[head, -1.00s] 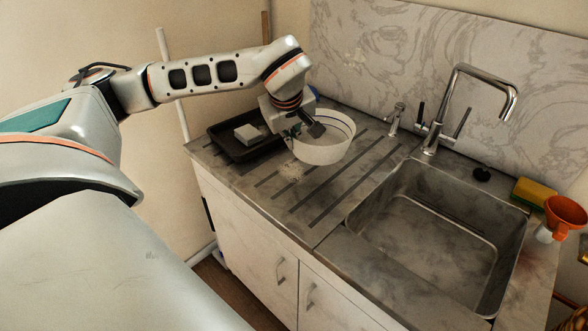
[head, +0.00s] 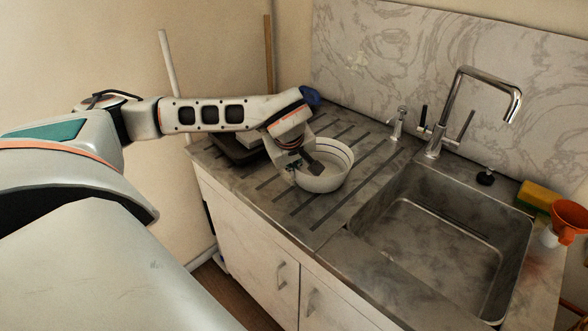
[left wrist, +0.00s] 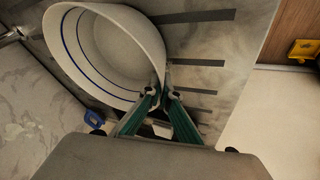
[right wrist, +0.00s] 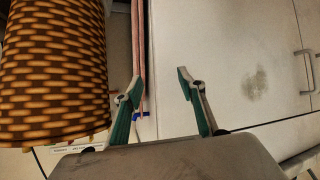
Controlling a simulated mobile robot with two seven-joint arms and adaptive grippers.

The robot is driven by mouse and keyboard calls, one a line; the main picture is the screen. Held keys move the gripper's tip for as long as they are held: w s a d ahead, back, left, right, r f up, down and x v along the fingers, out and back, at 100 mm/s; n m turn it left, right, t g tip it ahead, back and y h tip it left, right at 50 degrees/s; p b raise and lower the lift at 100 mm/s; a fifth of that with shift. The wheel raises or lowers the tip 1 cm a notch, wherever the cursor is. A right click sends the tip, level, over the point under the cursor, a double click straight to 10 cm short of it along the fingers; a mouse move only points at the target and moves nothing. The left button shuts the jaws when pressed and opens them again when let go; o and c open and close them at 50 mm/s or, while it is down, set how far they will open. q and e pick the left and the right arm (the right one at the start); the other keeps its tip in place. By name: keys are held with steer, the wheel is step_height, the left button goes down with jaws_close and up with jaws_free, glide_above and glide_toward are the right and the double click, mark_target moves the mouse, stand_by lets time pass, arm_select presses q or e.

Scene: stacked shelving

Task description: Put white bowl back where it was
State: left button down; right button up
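The white bowl (head: 326,166) with a dark blue line inside is upright on or just above the grooved drainboard (head: 290,207), left of the sink. I cannot tell if its base touches. My left gripper (head: 306,168) is at the bowl's near left rim. In the left wrist view the fingers (left wrist: 161,92) close on the rim of the bowl (left wrist: 110,50), one inside and one outside. My right gripper (right wrist: 158,85) is open and empty in front of a white cabinet door (right wrist: 235,60); it is not in the head view.
A black tray (head: 232,154) lies at the left end of the drainboard, partly behind my left arm. The sink (head: 440,235) with a tall tap (head: 466,100) is to the right. A sponge (head: 537,195) and orange funnel (head: 570,216) sit at the right edge. A woven basket (right wrist: 55,65) stands beside my right gripper.

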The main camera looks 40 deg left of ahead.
arm_select(q)
steer(key=c, duration=2.3)
jaws_free()
steer(key=shift+f, duration=0.1)
steer(key=shift+s+r, duration=0.1)
steer(key=shift+r, duration=0.35)
steer(key=p+v, duration=0.1)
steer(key=v, duration=1)
steer(key=shift+s+d+r, duration=0.1)
steer(key=shift+r, duration=0.05)
